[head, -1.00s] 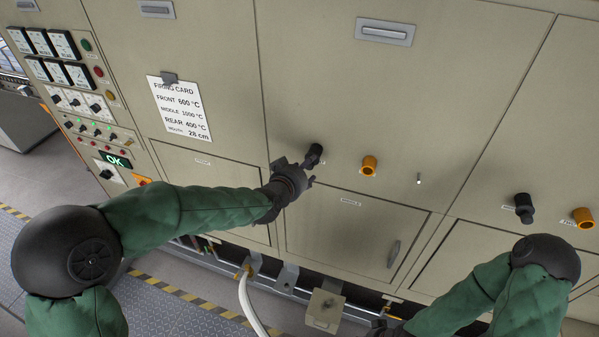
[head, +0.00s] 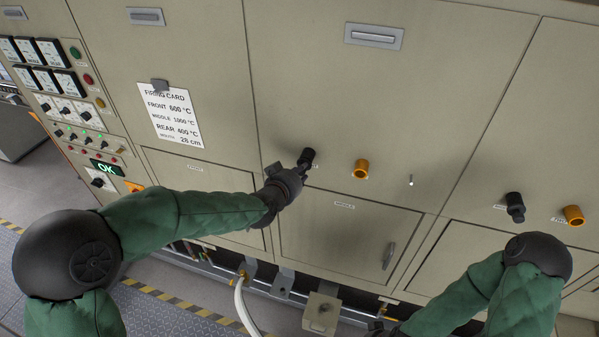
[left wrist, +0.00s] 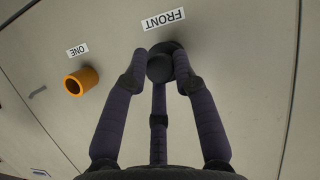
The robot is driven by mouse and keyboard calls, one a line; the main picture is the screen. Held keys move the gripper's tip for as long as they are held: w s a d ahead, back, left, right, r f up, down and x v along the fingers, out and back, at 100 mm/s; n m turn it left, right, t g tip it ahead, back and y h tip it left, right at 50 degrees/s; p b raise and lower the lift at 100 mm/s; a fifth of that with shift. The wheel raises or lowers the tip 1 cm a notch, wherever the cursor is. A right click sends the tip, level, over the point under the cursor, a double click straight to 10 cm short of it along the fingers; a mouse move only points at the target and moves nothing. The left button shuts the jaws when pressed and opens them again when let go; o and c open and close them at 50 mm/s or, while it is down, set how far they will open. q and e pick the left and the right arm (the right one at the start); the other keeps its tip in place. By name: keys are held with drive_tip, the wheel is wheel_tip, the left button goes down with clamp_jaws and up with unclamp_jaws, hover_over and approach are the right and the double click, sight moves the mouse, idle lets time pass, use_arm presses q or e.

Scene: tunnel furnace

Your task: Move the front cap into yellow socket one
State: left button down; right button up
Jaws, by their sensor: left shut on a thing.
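The front cap (head: 308,156) is a black knob on the beige furnace wall, beside a label reading FRONT in the left wrist view. My left gripper (head: 300,168) is shut on it. In the left wrist view, two dark fingers sit on either side of the cap (left wrist: 160,66), with a third finger below. Yellow socket one (head: 361,168) is an orange-yellow ring to the right of the cap in the head view, empty-looking; in the left wrist view it (left wrist: 81,81) is at left, under the label ONE. My right gripper (head: 378,326) shows only in part at the bottom edge, partly hidden by its arm.
A second black cap (head: 515,207) and a second yellow socket (head: 574,215) are farther right on the wall. A door handle (head: 389,256) is below. The wall between cap and socket one is clear.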

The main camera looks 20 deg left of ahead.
use_arm(q)
drive_tip(key=shift+s+a+f+b, duration=0.1)
drive_tip(key=shift+s+b, duration=0.1)
drive_tip(key=shift+s, duration=0.95)
drive_tip(key=shift+s+a+b, duration=0.1)
drive_tip(key=shift+s+b, duration=0.05)
drive_tip(key=shift+s, duration=1)
drive_tip(key=shift+s, duration=0.1)
drive_tip(key=s, duration=0.9)
drive_tip(key=shift+s, duration=0.4)
drive_tip(key=shift+a, duration=0.1)
